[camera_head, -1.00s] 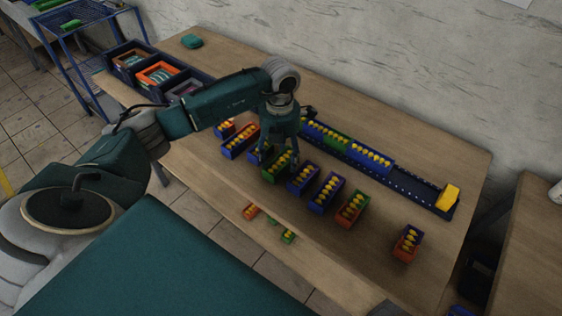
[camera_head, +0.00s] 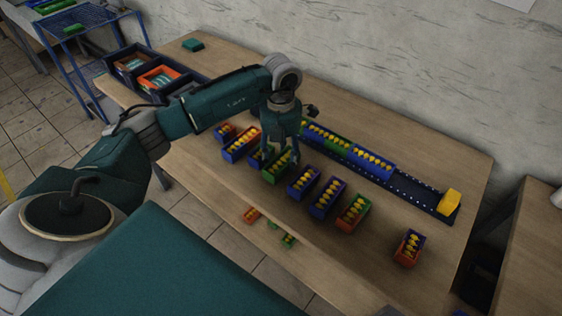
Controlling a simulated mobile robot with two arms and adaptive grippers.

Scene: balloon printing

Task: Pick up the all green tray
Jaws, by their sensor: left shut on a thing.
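The green tray (camera_head: 271,177) with yellow pieces in it is in the row of small trays on the wooden table. My left gripper (camera_head: 279,158) reaches down over it and is shut on it; the fingers hide part of the tray. I cannot tell whether the tray is clear of the tabletop. My right gripper does not show.
Close by are a blue tray (camera_head: 303,183) on the right and a blue-and-orange tray (camera_head: 240,146) on the left. A purple tray (camera_head: 327,198), orange-and-green tray (camera_head: 354,212) and orange-and-blue tray (camera_head: 409,249) follow. A long blue rail (camera_head: 407,186) lies behind.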

